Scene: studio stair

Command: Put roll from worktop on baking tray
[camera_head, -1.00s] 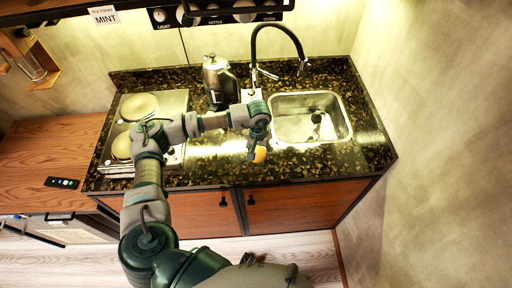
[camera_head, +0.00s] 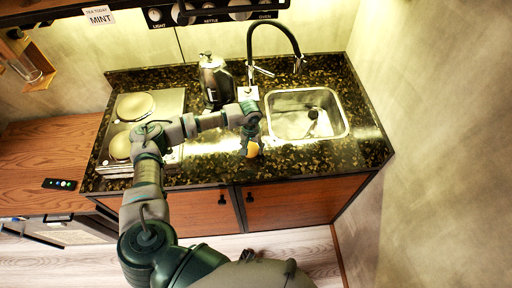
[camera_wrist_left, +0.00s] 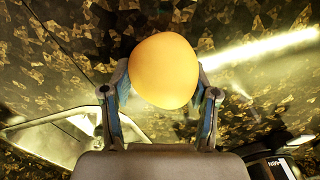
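The roll (camera_head: 253,150) is a round, orange-yellow bun over the dark speckled worktop (camera_head: 310,158), left of the sink. It also shows large in the left wrist view (camera_wrist_left: 164,71), between the two fingers of my left gripper (camera_wrist_left: 160,98). The fingers press in at both sides of the roll. In the head view my left gripper (camera_head: 250,137) is just above the roll, and the gap to the worktop is hard to judge. I cannot make out a baking tray in either view. My right gripper is not in view.
A hob with two round plates (camera_head: 135,106) lies on the left. A metal kettle (camera_head: 215,82) stands behind my arm. The sink (camera_head: 306,115) and its black tap (camera_head: 273,38) are on the right. A phone-like device (camera_head: 59,184) lies on the wooden counter (camera_head: 40,150).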

